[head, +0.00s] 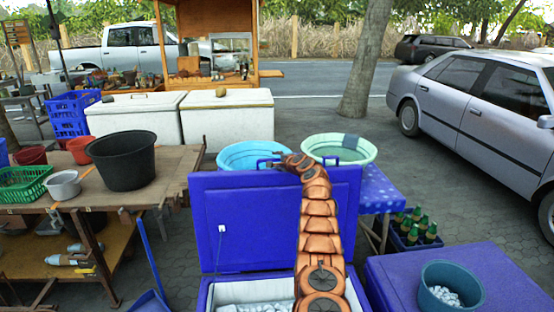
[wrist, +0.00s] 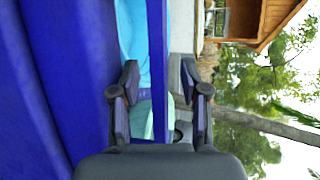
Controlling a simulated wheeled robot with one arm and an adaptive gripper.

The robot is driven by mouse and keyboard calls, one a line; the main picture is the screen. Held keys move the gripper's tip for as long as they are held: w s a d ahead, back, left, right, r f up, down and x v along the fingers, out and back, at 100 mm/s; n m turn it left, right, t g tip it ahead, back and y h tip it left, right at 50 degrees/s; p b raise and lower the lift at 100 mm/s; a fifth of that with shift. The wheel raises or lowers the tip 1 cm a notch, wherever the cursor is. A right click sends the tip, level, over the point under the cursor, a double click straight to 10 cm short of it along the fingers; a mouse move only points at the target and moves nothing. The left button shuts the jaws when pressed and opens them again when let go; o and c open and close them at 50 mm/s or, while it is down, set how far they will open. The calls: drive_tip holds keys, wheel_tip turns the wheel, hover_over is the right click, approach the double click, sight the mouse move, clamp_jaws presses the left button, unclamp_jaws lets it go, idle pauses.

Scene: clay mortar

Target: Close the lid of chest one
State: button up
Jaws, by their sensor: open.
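A blue chest stands front centre in the head view, its lid (head: 240,222) raised upright and its white inside (head: 240,300) showing pale contents. No label shows which chest is chest one. A blue handle (head: 262,162) stands along the lid's top edge, partly hidden by my arm. My arm reaches over the chest to that edge. My gripper (head: 284,160) is small and mostly hidden there. In the wrist view my gripper (wrist: 160,78) is open, with a blue bar, apparently the handle (wrist: 158,60), between its fingers. I cannot tell whether they touch. The lid (wrist: 50,80) fills the left side.
A closed blue chest (head: 500,272) at right carries a teal tub (head: 435,296). Two basins, blue (head: 240,153) and green (head: 315,145), stand behind the lid. A wooden table (head: 170,165) with a black tub (head: 125,165) is at left. A bottle crate (head: 405,243) is right of the lid.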

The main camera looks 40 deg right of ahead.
drive_tip(key=shift+a, duration=0.1)
drive_tip(key=c, duration=0.7)
drive_tip(key=shift+f, duration=0.1)
clamp_jaws()
